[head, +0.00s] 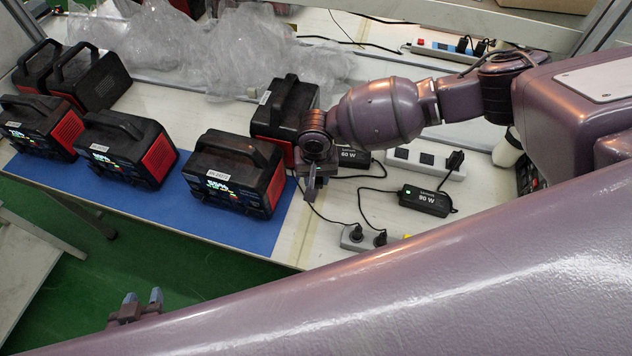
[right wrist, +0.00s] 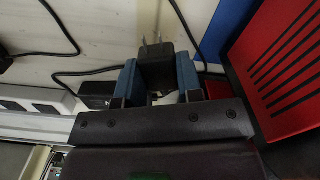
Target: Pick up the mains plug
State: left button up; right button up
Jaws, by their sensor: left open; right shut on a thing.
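The black mains plug (right wrist: 158,68) sits between the blue fingertips of my right gripper (right wrist: 157,82) in the right wrist view. Its metal prongs point away from the gripper, and a black cable runs from it. In the head view my right gripper (head: 312,190) is above the table, just right of the blue mat, and the plug in it cannot be made out. My left gripper (head: 137,305) is open and empty at the lower left, over the green floor.
Black-and-red power stations (head: 236,174) stand on and behind the blue mat (head: 245,232). A white power strip (head: 400,160), a grey socket block (head: 352,240) and a 90 W adapter (head: 425,200) lie at the right with loose cables. Clear plastic wrap (head: 240,50) lies behind.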

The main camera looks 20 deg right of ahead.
notch_tip(320, 180, up, 16)
jog(key=p, duration=0.1)
jog(key=shift+f, duration=0.15)
dwell(0.3)
jog(key=s+d+r+n, duration=0.1)
jog(key=d+r+n, duration=0.1)
jog(key=d+r, duration=0.4)
jog(key=shift+s+d+r+n, duration=0.15)
jog(key=shift+s+r+n, duration=0.05)
jog(key=shift+r+n, duration=0.25)
jog(key=shift+d, duration=0.1)
